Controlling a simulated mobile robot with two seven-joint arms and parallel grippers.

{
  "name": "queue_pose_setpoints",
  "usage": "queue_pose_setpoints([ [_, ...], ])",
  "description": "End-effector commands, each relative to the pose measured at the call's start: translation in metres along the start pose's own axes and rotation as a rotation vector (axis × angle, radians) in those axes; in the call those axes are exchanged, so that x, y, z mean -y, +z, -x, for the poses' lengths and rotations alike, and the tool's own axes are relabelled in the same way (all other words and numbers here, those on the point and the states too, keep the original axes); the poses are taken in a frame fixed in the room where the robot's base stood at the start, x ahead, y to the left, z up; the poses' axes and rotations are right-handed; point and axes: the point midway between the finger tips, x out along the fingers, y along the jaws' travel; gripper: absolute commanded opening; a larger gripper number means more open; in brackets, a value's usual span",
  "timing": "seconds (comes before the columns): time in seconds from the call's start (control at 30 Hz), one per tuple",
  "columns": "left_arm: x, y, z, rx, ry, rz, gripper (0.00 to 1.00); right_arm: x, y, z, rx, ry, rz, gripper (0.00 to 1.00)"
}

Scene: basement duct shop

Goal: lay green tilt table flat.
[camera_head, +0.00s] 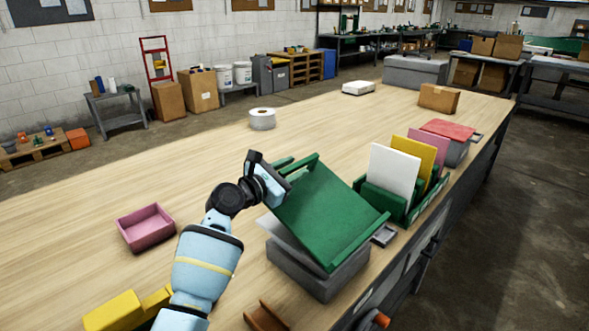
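The green tilt table (330,212) stands tilted on a grey box-shaped base (322,284) near the right edge of the workbench. My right gripper is not in view.
A green rack (402,204) with white, yellow and pink panels stands just right of the tilt table. A pink tray (146,229) lies left of my arm, and yellow blocks (115,312) lie at the near left. A white roll (262,118) stands behind; the bench's left middle is clear.

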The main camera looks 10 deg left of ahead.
Motion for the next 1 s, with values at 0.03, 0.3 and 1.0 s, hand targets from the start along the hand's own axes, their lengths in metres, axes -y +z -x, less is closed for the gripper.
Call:
queue_pose_setpoints([
  [0.03,0.0005,-0.0009,-0.0040,0.000,-0.001,0.001,0.36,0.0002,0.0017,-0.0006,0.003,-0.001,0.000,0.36],
  [0.3,0.0001,0.0009,-0.0091,0.001,0.000,-0.001,0.36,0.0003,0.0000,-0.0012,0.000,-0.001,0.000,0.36],
  [1.0,-0.0008,-0.0035,-0.0087,-0.001,0.000,0.013,0.00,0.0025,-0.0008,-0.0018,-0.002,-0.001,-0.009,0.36],
])
